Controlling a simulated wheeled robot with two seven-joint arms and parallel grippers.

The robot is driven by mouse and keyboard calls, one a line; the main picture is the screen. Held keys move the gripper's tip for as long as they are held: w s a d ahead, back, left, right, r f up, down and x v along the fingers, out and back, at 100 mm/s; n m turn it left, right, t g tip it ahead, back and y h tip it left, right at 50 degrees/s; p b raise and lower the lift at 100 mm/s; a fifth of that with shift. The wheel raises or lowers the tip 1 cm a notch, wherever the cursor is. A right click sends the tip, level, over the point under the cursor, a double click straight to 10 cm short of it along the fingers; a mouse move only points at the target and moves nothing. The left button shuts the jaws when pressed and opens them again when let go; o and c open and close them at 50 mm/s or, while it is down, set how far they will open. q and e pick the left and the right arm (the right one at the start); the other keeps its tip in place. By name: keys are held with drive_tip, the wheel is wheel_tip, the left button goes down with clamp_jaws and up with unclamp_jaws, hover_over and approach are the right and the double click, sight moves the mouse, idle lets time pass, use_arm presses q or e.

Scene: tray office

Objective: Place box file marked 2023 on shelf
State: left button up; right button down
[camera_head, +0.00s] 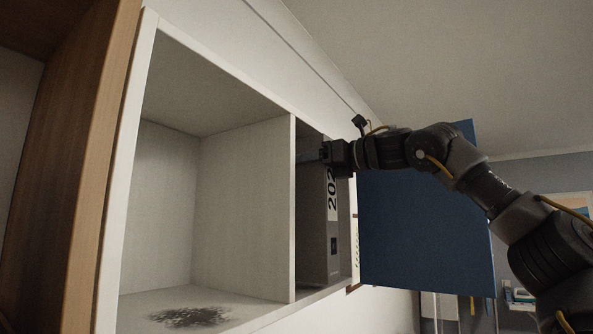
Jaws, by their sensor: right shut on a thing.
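The grey box file (332,230) stands upright in the narrow right compartment of the white shelf (292,210). Its spine faces out, with a white label (332,185) on which "202" can be read; the last digit is hidden or cut off. My right gripper (325,154) is at the upper part of the box file, shut on it. The fingertips are partly hidden inside the compartment. My left gripper is not in view.
The large left compartment (200,215) is empty, with a dark speckled patch (190,316) on its floor. A blue panel (425,225) stands right of the shelf, behind my right arm. A brown wooden panel (75,170) is at the left.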

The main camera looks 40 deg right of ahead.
sight(298, 170)
drive_tip(key=shift+r, duration=0.15)
drive_tip(key=w, duration=0.1)
drive_tip(key=w+f, duration=0.1)
drive_tip(key=w, duration=0.1)
drive_tip(key=shift+w+a+f, duration=0.15)
drive_tip(key=shift+a+f, duration=0.1)
drive_tip(key=shift+a, duration=0.15)
drive_tip(key=c, duration=0.9)
unclamp_jaws()
drive_tip(key=shift+w+a+f, duration=0.1)
drive_tip(key=shift+w+f, duration=0.05)
drive_tip(key=o, duration=0.4)
drive_tip(key=shift+a, duration=0.15)
